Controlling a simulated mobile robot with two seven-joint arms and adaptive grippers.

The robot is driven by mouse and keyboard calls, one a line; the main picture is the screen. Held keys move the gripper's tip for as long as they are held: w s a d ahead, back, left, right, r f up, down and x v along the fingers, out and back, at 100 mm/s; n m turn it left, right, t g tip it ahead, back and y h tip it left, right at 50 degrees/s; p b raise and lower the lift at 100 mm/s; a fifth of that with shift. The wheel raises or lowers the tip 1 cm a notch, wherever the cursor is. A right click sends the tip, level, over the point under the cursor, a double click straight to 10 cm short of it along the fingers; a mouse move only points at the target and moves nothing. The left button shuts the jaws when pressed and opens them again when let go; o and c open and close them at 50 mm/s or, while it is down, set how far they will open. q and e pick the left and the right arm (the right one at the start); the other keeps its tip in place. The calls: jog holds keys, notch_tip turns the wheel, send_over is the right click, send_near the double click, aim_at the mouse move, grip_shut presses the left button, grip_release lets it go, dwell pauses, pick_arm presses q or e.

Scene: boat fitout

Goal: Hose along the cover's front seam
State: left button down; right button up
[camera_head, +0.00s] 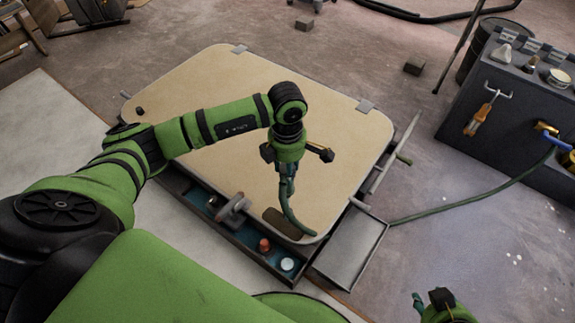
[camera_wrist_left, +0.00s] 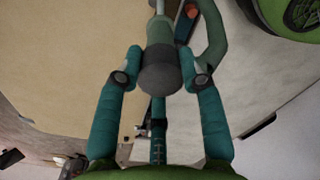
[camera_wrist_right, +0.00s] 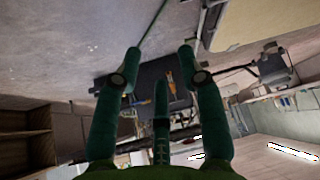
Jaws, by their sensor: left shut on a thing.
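The cover (camera_head: 330,120) is a large beige panel with rounded corners. My left arm reaches across it. My left gripper (camera_head: 287,182) points down over its front part and is shut on the grey-green hose nozzle with a dark end, seen between the fingers in the left wrist view (camera_wrist_left: 158,72). The green hose (camera_head: 292,215) curves down from the gripper toward the cover's front right corner. More hose (camera_head: 460,204) runs right to the bench. The nozzle's outlet and the front seam under it are hard to see. My right gripper (camera_head: 434,303) is open and empty, low at right.
A dark trough (camera_head: 235,238) along the cover's front edge holds a red-orange piece (camera_head: 264,245) and a white-blue cup (camera_head: 287,264). A grey tray (camera_head: 350,250) adjoins its right end. A dark bench (camera_head: 500,110) with tools stands at right.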

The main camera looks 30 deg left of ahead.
pick_arm(q)
notch_tip(320, 180, down, 2)
jog(key=shift+b, duration=0.65)
pick_arm(e)
jog(key=w+a+r+t+y, duration=0.1)
jog(key=w+a+r+t, duration=0.2)
jog(key=w+r+t, duration=0.2)
jog(key=shift+w+a+r+n+y, duration=0.3)
jog(key=shift+w+r+n+y, duration=0.1)
jog(key=shift+w+r, duration=0.55)
jog(key=shift+w+f, duration=0.1)
jog(key=shift+f, duration=0.05)
